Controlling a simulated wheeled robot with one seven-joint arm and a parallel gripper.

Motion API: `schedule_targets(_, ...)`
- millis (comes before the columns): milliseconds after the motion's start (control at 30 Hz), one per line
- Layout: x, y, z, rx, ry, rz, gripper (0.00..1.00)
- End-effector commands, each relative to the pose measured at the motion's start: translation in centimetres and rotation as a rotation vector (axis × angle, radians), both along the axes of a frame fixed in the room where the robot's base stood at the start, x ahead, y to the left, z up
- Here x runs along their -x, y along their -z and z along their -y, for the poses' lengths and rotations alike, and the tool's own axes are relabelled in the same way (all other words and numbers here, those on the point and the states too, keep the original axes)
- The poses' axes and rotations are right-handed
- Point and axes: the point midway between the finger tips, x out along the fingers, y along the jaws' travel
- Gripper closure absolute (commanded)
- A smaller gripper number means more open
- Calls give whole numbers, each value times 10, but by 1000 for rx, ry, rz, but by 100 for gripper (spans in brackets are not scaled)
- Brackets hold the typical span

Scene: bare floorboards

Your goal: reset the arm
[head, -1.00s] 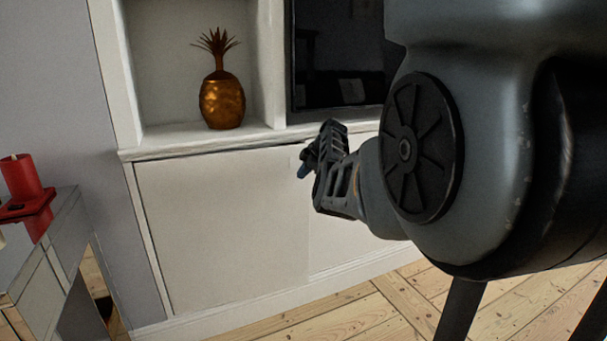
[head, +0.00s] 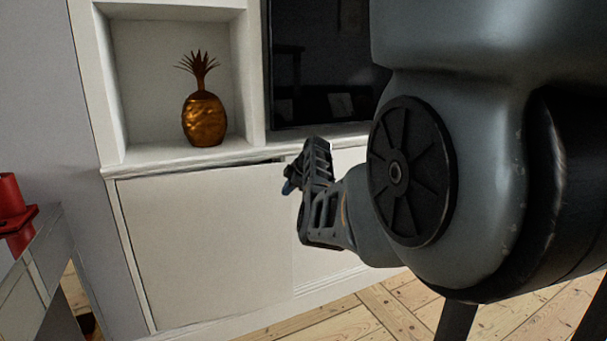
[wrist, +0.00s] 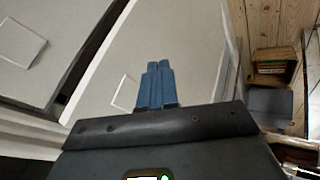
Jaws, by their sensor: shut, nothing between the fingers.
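My gripper (head: 289,184) is at the middle of the head view, in front of the white cabinet's lower doors (head: 205,240). In the wrist view its blue fingers (wrist: 155,86) lie side by side, shut and empty. A pale cabinet panel is behind the fingers there. My arm fills the right side of the head view and hides part of the cabinet. Whether the fingertips touch the cabinet I cannot tell.
A golden pineapple ornament (head: 204,119) stands in the cabinet's open niche, beside a dark screen (head: 320,60). A red candle (head: 10,196) is at the left edge by a mirrored table (head: 38,275). The wrist view shows an open box (wrist: 272,66) on the floorboards.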

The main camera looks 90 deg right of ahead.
Motion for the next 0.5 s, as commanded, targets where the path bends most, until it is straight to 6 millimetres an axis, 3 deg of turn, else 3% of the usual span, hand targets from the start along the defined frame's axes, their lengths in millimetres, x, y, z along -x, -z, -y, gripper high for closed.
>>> schedule_targets(300,28,-45,-17,4,3,0,100)
schedule_targets(500,38,-60,-25,2,3,0,100)
